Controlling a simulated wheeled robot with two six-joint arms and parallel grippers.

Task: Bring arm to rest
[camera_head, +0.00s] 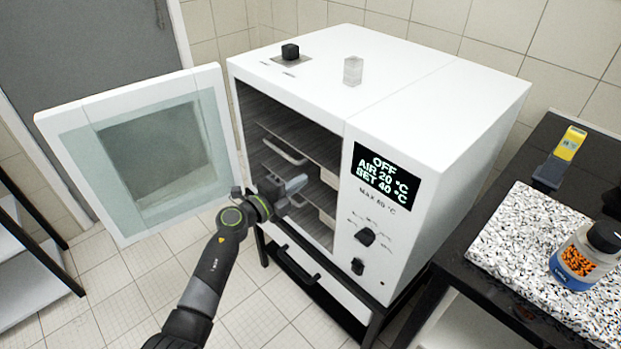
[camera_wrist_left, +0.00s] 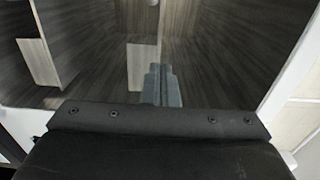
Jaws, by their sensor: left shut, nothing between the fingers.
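My left arm comes in from the bottom left in the head view. Its gripper (camera_head: 297,184) is at the open front of a white oven (camera_head: 440,130), at about the height of the shelves inside. The gripper is shut and empty. In the left wrist view the closed fingers (camera_wrist_left: 161,86) point into the grey oven chamber (camera_wrist_left: 215,50). The oven door (camera_head: 75,125) stands wide open to the left, with a glass window. My right gripper does not show in either view.
Shelves with handles (camera_head: 285,152) sit inside the chamber. A black knob (camera_head: 290,51) and a small clear block (camera_head: 353,70) are on the oven's top. At right, a dark bench holds a speckled slab (camera_head: 510,235), a labelled jar (camera_head: 583,258) and a yellow-and-grey device (camera_head: 560,158).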

